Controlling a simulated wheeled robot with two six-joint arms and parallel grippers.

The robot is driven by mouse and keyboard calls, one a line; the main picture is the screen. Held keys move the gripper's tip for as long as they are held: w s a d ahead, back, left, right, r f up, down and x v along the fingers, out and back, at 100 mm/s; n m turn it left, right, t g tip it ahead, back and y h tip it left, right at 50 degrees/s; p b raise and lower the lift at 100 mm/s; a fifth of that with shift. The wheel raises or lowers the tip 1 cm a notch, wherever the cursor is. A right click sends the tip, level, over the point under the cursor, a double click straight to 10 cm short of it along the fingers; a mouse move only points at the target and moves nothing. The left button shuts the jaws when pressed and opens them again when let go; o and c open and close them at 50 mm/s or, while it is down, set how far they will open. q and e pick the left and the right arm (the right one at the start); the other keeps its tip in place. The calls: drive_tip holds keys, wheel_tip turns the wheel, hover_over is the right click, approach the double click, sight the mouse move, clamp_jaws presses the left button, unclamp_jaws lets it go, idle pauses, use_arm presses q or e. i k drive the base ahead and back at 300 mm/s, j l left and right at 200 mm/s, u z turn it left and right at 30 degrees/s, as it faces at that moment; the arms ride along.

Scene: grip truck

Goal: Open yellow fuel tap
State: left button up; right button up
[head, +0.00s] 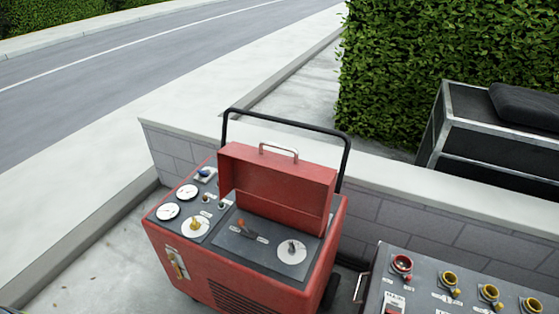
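A red generator (225,262) stands on the pavement with its red lid (277,185) raised. A small yellow tap (195,224) sits on a round white plate at the left of its grey top panel. A yellowish handle (178,265) is also mounted on the generator's front left face. I cannot read the labels, so I cannot tell from markings which is the fuel tap, nor whether either is open. Neither of my grippers is in view.
White gauges (168,211) and small knobs lie beside the yellow tap. A black handle frame (347,160) rises behind. A grey socket box (425,285) stands at right. A low wall (365,215) runs behind.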

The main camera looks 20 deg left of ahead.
sight(194, 225)
drive_tip(key=u, duration=1.25)
